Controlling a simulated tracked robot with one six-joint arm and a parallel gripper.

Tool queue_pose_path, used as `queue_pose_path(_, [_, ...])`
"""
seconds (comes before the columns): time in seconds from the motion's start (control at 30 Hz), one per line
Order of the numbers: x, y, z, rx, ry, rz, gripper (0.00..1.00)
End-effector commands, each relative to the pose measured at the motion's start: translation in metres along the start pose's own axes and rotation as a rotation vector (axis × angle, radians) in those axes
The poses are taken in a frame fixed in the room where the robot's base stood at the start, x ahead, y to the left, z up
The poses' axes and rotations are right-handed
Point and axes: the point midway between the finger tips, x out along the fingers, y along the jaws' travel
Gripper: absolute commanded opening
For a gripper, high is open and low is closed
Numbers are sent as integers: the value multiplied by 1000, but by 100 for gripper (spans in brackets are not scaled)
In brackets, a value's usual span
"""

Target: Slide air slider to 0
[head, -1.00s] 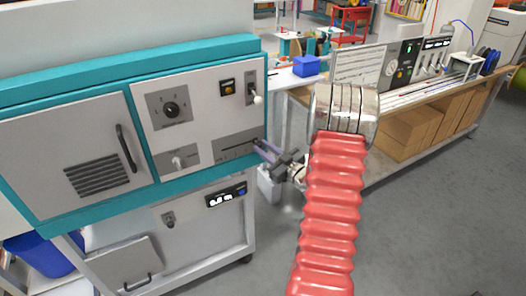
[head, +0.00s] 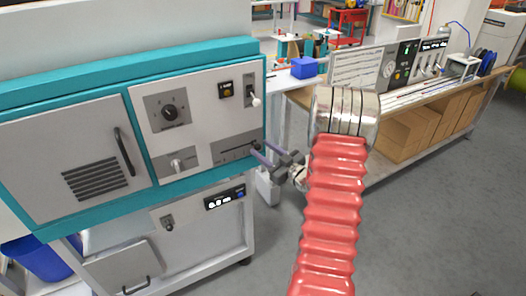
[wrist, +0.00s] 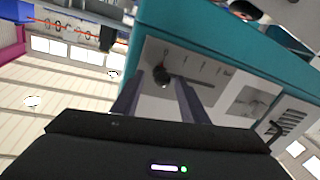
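The air slider panel (head: 232,149) is a grey plate with a horizontal slot, low on the right of the teal-framed machine front. Its dark round knob (wrist: 161,75) shows at the left end of the slot in the wrist view, which corresponds to the right end in the head view. My gripper (head: 257,150) is at the right edge of this panel. In the wrist view my gripper (wrist: 158,92) has its two fingers spread, with the knob in the gap between them, touching neither visibly. Whether the tips reach past the knob is unclear.
A rotary dial (head: 170,112), a toggle lever (head: 254,99) and a smaller knob (head: 178,165) are on the same front. A small display (head: 224,197) sits below. A bench with cardboard boxes (head: 410,130) stands behind right. Floor to the right is clear.

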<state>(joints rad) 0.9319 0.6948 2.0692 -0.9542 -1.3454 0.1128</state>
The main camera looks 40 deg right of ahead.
Motion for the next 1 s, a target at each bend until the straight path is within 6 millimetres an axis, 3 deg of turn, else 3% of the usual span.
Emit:
queue_pose_path(0.27, [-25, 1, 0, 1, -1, 3, 40])
queue_pose_path(0.8, [-112, 1, 1, 0, -1, 4, 40])
queue_pose_path(1.0, [-132, 0, 1, 0, -1, 2, 40])
